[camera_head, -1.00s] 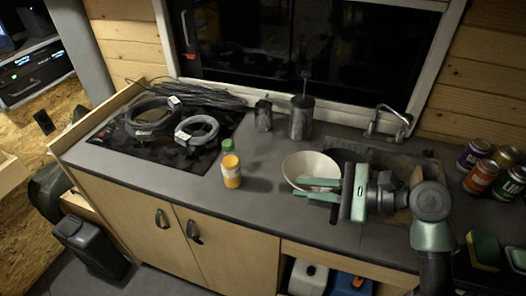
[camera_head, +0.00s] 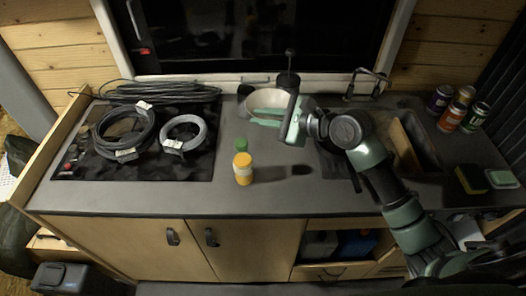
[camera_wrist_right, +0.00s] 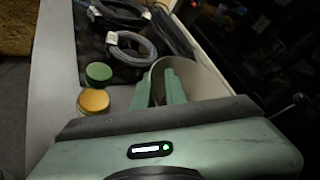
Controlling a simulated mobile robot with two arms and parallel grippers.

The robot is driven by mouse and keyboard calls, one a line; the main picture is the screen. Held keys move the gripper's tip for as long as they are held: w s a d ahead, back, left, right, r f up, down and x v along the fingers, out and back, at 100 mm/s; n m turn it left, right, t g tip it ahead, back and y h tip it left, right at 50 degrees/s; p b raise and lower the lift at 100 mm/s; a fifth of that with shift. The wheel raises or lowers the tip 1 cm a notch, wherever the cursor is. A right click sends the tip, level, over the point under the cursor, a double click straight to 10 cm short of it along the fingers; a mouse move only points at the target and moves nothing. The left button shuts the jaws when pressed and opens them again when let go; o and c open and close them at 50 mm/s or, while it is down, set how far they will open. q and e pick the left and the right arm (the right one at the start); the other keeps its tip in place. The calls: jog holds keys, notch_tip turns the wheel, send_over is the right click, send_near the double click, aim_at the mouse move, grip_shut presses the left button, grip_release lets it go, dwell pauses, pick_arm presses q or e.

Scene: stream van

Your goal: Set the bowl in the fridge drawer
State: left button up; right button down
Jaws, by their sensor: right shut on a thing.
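The bowl appears raised above the counter, and a dark shadow lies on the worktop nearer to me. My left gripper is not in view. I cannot make out which front is the fridge drawer.
Coiled cables (camera_head: 125,132) lie on the hob. Cans (camera_head: 451,117), a sponge (camera_head: 470,180) and the sink (camera_head: 415,150) are at right. Cabinet doors (camera_head: 155,250) are closed below.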

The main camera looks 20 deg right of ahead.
jog(key=f, duration=0.9)
jog(key=shift+w+a+f, duration=0.1)
jog(key=shift+a+f, duration=0.15)
jog(key=shift+f, duration=0.35)
notch_tip(320, 180, down, 4)
jog(key=shift+f+b, duration=0.1)
jog(key=shift+b, duration=0.2)
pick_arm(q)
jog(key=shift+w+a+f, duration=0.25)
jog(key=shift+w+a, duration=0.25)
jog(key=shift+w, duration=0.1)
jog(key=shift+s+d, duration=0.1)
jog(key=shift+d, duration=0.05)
pick_arm(e)
jog(key=shift+f, duration=0.1)
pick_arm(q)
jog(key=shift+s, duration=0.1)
pick_arm(e)
jog(key=c, duration=1.4)
grip_release()
jog(key=shift+c, duration=0.2)
